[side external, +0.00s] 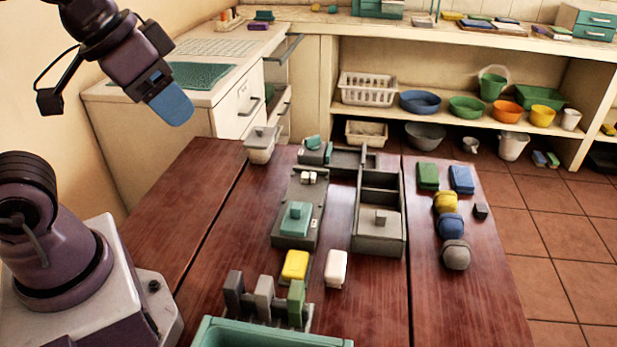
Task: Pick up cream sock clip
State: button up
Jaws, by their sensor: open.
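A small cream block-like piece (336,268), which looks like the cream sock clip, stands on the dark red wooden table (375,315) near its front middle. It is beside a yellow piece (295,266), with a narrow gap between them. My gripper (172,108) is raised at the upper left, well above the table and far to the left of the cream piece. Its blue finger end points down and right. It is open, and nothing shows in it. The gap between the fingers is hard to see from this side.
A grey rack with upright pieces (264,298) and a teal tray (270,335) stand in front. Grey boxes (378,235) are behind the cream piece. Green, blue, yellow and grey pieces (450,227) line the right. The table's front right is clear.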

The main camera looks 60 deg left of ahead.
dwell(0.3)
jog(key=n+g, duration=0.6)
jog(key=n, duration=0.3)
send_near(308, 177)
jog(key=f, duration=0.3)
jog(key=shift+s+n, duration=0.3)
jog(key=shift+s, duration=0.05)
jog(key=f, duration=0.6)
jog(key=shift+w+f, duration=0.2)
jog(key=shift+w, duration=0.05)
